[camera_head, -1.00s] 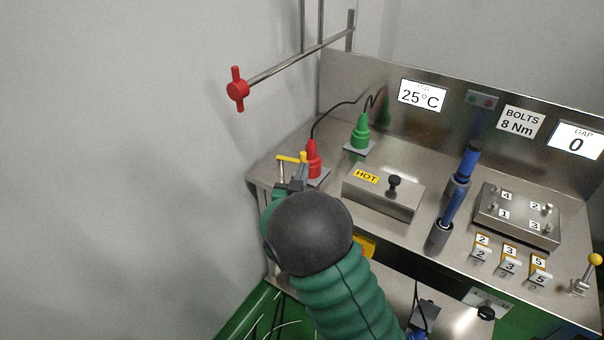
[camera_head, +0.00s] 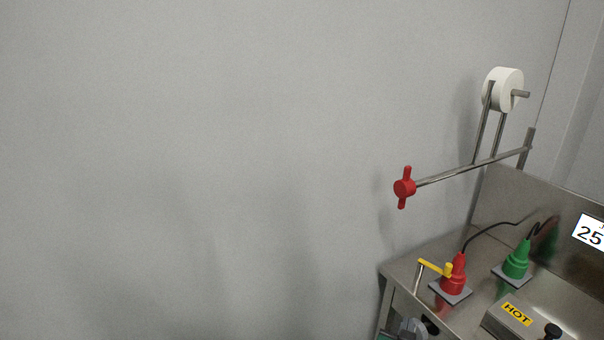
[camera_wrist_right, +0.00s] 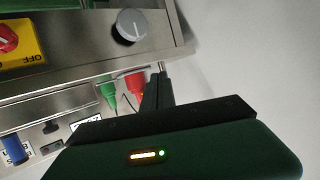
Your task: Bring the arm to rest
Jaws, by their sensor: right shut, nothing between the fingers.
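My right gripper (camera_wrist_right: 158,78) shows in the right wrist view, its dark fingers together with nothing between them. It is near the end of the steel bench, close to a grey knob (camera_wrist_right: 130,25) on the bench's front panel, and not visibly touching it. In the head view, a small grey and dark shape sits at the bottom edge below the bench's left corner; I cannot tell whether it is gripper or knob. My left gripper is not in view.
A red-handled rod (camera_head: 404,187) reaches out left. A yellow switch plate (camera_wrist_right: 20,45) is on the front panel.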

